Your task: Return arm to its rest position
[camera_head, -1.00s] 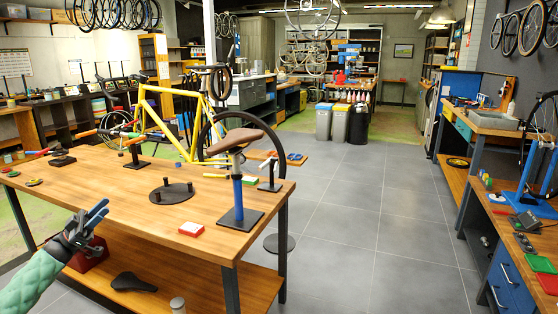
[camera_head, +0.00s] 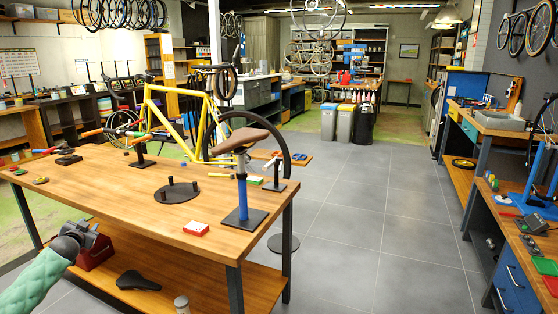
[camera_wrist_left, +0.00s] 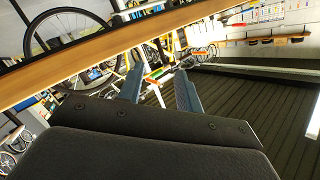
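My left arm comes in at the lower left of the head view. Its green padded sleeve leads to a dark left gripper (camera_head: 86,234) in front of the near left edge of the wooden workbench (camera_head: 110,190). In the left wrist view the left gripper's two blue-grey fingers (camera_wrist_left: 160,90) stand apart with nothing held between them. The bench edge runs across the upper part of that view, apart from the fingers. My right gripper is not in view.
The bench holds a saddle on a blue post (camera_head: 242,195), a round dark base with pegs (camera_head: 177,193) and a red-white box (camera_head: 196,229). A red item (camera_head: 97,252) and a black saddle (camera_head: 137,281) sit on the lower shelf. Open grey floor (camera_head: 350,220) lies to the right.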

